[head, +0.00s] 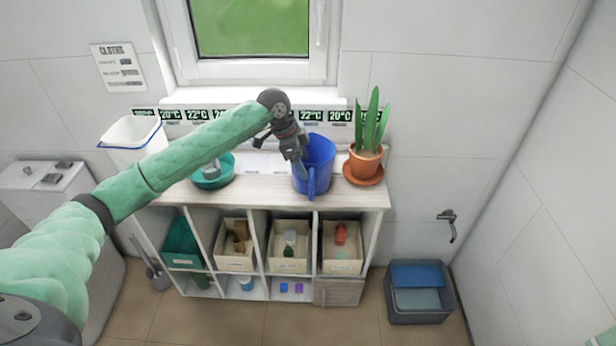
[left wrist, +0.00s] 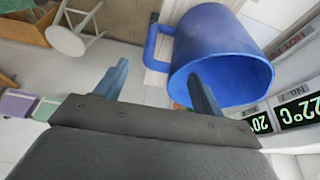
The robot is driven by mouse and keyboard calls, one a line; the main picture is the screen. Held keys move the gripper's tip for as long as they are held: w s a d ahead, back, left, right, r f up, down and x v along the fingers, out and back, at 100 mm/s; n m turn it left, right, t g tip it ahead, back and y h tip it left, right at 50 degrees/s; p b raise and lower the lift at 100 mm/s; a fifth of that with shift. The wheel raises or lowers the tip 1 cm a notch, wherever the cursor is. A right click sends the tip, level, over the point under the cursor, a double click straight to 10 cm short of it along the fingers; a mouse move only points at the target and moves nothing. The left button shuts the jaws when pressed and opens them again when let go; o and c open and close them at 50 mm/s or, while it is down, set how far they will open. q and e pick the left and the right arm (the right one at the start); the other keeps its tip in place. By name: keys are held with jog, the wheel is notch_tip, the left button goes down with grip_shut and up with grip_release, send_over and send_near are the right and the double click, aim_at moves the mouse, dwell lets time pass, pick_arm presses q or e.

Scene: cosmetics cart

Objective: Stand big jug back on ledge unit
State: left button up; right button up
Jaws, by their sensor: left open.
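The big jug (head: 319,160) is blue with a side handle and stands upright on the white top of the ledge unit (head: 270,190), left of the potted plant. Its handle faces the front of the unit. My left gripper (head: 301,168) is open at the left side of the jug. In the left wrist view the jug (left wrist: 222,55) lies just beyond the two spread fingers (left wrist: 157,84), with the right finger overlapping its wall. I cannot tell whether that finger touches the jug. My right gripper is not in view.
A potted plant (head: 366,160) on a saucer stands right of the jug. A teal bowl (head: 212,178) and a white bin (head: 133,140) stand to the left. Cubbies below hold boxes (head: 290,262). A grey crate (head: 420,305) sits on the floor at right.

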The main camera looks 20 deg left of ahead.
pick_arm(q)
jog(key=shift+b+v, duration=0.65)
jog(key=shift+v, duration=2)
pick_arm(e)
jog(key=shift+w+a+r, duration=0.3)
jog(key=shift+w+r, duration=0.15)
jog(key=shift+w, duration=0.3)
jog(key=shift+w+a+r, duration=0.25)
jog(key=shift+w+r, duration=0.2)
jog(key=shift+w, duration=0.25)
pick_arm(q)
jog(key=shift+s+f, duration=0.1)
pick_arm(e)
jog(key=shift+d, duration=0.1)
